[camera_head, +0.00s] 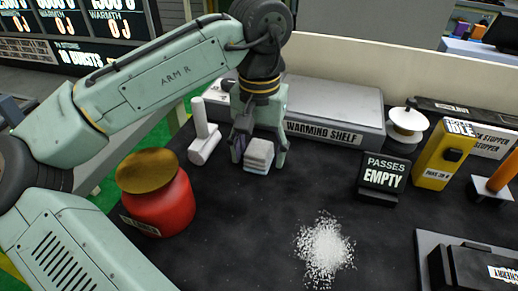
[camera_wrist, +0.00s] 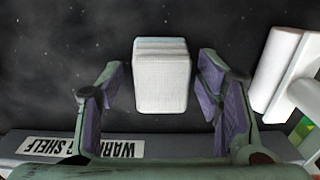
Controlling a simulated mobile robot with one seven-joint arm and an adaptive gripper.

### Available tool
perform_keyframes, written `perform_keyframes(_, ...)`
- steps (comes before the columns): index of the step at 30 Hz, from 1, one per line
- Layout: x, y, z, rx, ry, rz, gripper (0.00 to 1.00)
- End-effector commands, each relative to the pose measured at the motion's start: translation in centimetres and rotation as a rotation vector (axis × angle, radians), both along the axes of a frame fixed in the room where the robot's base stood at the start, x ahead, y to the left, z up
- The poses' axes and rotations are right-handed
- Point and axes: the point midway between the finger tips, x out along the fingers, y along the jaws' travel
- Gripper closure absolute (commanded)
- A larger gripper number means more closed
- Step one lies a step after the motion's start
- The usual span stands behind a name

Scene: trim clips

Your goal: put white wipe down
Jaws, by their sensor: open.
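The white wipe (camera_head: 258,155) is a folded, layered pale block on the dark counter, just in front of the warming shelf. In the wrist view the wipe (camera_wrist: 162,75) sits between my gripper's fingers, with a gap on both sides. My gripper (camera_head: 261,157) is open around it, fingers pointing down. Its purple-lined pads show in the wrist view (camera_wrist: 162,88) and do not touch the wipe there. I cannot tell from these views how closely the wipe rests on the counter.
A white roller-like object (camera_head: 205,140) stands close left of my gripper. A red jar (camera_head: 165,205) is at left front. The warming shelf (camera_head: 330,105) is behind. White granules (camera_head: 324,247) lie in front, with an "EMPTY" sign (camera_head: 385,172) and yellow box (camera_head: 445,155) at right.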

Motion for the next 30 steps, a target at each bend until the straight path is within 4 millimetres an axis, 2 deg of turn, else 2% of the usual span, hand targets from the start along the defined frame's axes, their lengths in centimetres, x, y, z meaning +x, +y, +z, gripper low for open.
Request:
perform_keyframes(8,0.0,0.0,0.6,0.001,-0.001,0.0,0.41)
perform_keyframes(11,0.1,-0.1,1.9,-0.002,-0.002,0.0,0.41)
perform_keyframes(21,0.0,0.0,9.3,0.003,-0.002,0.003,0.41)
perform_keyframes(25,0.0,0.0,11.1,0.002,-0.001,0.002,0.41)
perform_keyframes(30,0.0,0.0,12.2,0.001,0.0,0.0,0.41)
